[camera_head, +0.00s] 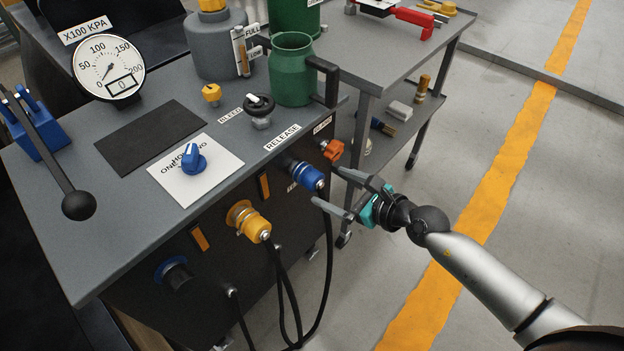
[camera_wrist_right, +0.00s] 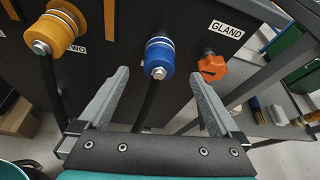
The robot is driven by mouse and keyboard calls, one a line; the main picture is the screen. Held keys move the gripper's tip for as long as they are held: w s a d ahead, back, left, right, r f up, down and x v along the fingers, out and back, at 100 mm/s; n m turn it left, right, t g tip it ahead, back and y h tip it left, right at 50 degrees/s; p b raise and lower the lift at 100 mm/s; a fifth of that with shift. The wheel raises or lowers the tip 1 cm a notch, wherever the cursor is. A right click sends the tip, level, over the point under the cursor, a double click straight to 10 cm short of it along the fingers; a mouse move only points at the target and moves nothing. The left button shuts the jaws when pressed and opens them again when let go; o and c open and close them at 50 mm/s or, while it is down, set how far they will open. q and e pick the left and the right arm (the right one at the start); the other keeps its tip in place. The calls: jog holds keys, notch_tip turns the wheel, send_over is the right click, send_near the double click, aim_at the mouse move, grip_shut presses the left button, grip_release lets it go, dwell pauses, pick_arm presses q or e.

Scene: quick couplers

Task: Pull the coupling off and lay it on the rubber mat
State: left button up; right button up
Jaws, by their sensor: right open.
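A blue coupling (camera_head: 307,175) sits on the front panel of the bench, below the RELEASE label, with a black hose hanging from it. It also shows in the right wrist view (camera_wrist_right: 159,58). A yellow coupling (camera_head: 250,222) with a hose sits to its left on the same panel, and in the right wrist view (camera_wrist_right: 57,32). The black rubber mat (camera_head: 150,137) lies bare on the bench top. My right gripper (camera_head: 333,190) is open and empty in front of the panel. In the wrist view its fingers (camera_wrist_right: 160,92) are spread on either side below the blue coupling, apart from it.
An orange gland knob (camera_head: 333,149) sits right of the blue coupling. An empty blue-ringed port (camera_head: 175,272) is at the panel's lower left. A green jug (camera_head: 291,70), a gauge (camera_head: 108,68) and a black-knobbed lever (camera_head: 78,205) stand on the bench. A grey cart (camera_head: 400,50) stands behind.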

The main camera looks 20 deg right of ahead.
aim_at(318, 181)
jog(key=b+x, duration=0.2)
jog(key=x, duration=0.4)
pick_arm(q)
jog(key=w+d+r+b, duration=0.1)
jog(key=w+r, duration=0.2)
jog(key=r, duration=0.3)
jog(key=shift+w+d+t, duration=0.15)
jog(key=shift+d+t, duration=0.15)
jog(key=shift+d, duration=0.1)
pick_arm(e)
jog(key=shift+x, duration=1.1)
grip_shut()
